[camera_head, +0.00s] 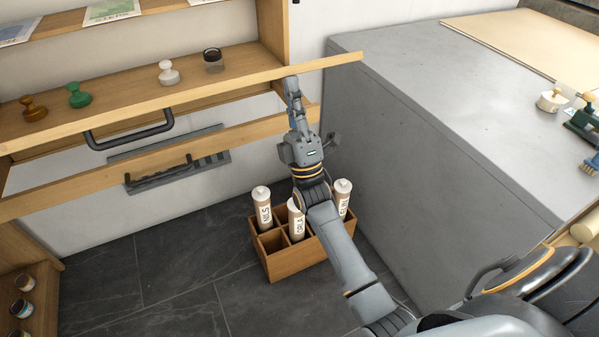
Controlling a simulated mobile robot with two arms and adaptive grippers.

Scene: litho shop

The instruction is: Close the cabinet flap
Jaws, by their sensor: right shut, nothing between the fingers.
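The cabinet flap (215,93) is a light wooden panel seen almost edge-on. Its long edge slants across the left half of the head view and reaches past the cabinet's right side. A black bar handle (130,138) hangs below that edge. My right gripper (291,83) is shut and empty, its fingertips right at the flap's edge, toward its right end and well right of the handle. I cannot tell whether they touch it. The flap's face is mostly hidden at this angle. My left gripper is out of view.
A wooden crate (284,263) with several cartridges sits on the floor beneath my right arm. A grey cabinet (440,130) stands close on the right.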

